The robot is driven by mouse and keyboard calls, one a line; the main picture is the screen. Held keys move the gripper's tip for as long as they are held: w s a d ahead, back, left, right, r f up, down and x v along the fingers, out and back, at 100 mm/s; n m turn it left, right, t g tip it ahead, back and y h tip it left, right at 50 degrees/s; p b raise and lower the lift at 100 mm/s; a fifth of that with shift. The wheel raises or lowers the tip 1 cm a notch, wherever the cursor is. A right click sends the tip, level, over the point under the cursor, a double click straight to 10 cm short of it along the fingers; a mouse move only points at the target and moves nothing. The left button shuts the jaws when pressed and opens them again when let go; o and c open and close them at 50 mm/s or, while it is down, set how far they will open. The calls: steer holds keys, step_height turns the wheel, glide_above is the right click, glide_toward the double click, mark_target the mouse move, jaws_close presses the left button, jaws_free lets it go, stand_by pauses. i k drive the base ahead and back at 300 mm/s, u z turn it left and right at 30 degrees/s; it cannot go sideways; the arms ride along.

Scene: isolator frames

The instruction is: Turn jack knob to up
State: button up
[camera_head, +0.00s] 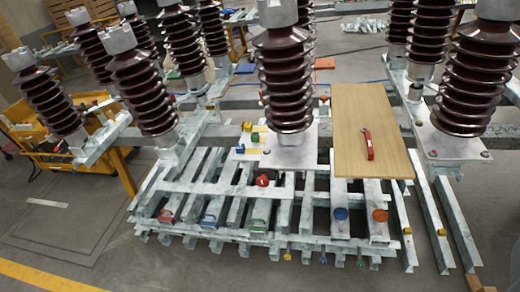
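My gripper is not in view. I cannot tell for sure which part is the jack knob. A red round part with a pale mark (263,181) sits on the metal frame (200,187) below the central insulator. A blue round part (341,213) and an orange round part (380,215) sit near the front right of the frame. Small coloured handle-like parts, red (166,215), blue (208,220) and green (258,226), line the front left edge. Their settings are too small to read.
Tall brown ribbed insulators (287,75) rise from the frame on both sides. A wooden board (350,105) lies at the right with a red tool-like object (367,144) on it. A yellow cart (60,145) stands at the left. The floor in front left is clear.

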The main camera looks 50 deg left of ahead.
mark_target(262, 181)
steer(key=u, duration=1.1)
steer(key=i, duration=1)
steer(key=z, duration=0.2)
steer(key=k, duration=0.95)
steer(key=u, duration=0.2)
steer(key=i, duration=0.95)
steer(key=z, duration=0.05)
